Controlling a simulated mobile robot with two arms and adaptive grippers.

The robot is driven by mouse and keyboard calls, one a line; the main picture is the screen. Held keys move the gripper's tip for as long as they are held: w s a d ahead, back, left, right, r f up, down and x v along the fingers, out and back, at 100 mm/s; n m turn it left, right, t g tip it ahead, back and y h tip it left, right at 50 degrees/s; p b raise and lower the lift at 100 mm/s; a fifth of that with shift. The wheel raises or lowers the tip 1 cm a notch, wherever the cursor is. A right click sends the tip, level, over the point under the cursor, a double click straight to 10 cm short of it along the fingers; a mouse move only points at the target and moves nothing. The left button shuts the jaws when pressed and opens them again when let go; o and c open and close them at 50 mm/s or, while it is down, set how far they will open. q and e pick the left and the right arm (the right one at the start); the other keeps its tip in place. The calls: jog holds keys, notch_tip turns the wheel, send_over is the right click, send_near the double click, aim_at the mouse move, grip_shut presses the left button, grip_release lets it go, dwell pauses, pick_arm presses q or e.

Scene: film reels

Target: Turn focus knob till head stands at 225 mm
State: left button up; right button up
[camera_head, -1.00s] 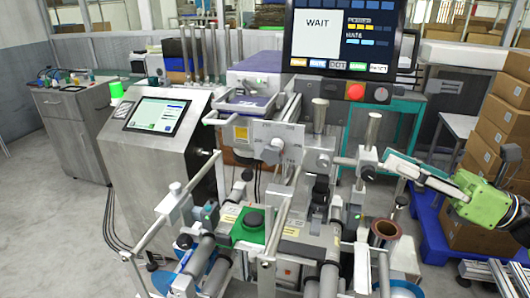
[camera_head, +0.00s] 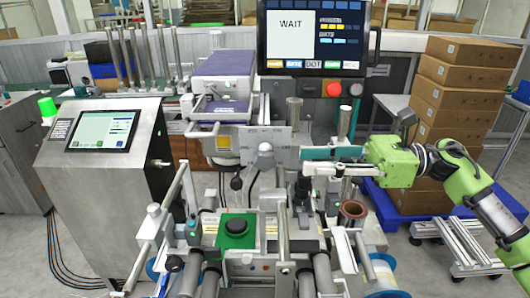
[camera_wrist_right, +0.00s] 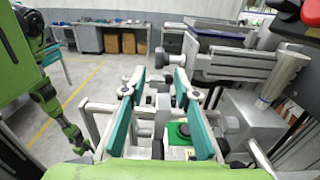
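The grey round focus knob (camera_head: 265,150) sticks out from a pale scale plate (camera_head: 250,139) in the middle of the head view. The scale marks are too small to read. My right gripper (camera_head: 308,160) comes from the right, its teal fingers pointing left towards the knob, apart from it. In the right wrist view the gripper (camera_wrist_right: 160,76) is open with nothing held. The knob (camera_wrist_right: 172,36) shows past the fingertips, higher in the picture. My left gripper is outside the head view. A green and black arm with teal parts, seemingly my left (camera_wrist_right: 40,85), shows at the wrist view's left edge.
A monitor (camera_head: 313,36) reads WAIT. A steel console with a touch screen (camera_head: 103,131) stands left. Two metal posts (camera_head: 294,118) rise close to the right gripper. A green block with a black knob (camera_head: 237,231) lies below. Cartons (camera_head: 460,77) are stacked right.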

aim_at(266, 170)
jog(key=a+p, duration=0.3)
jog(key=a, duration=0.6)
jog(key=shift+r, duration=0.1)
jog(key=shift+a, duration=0.25)
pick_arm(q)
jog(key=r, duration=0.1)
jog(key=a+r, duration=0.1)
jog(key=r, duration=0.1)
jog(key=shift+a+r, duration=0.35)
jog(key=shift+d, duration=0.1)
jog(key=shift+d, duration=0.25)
pick_arm(e)
jog(key=shift+f, duration=0.2)
grip_shut()
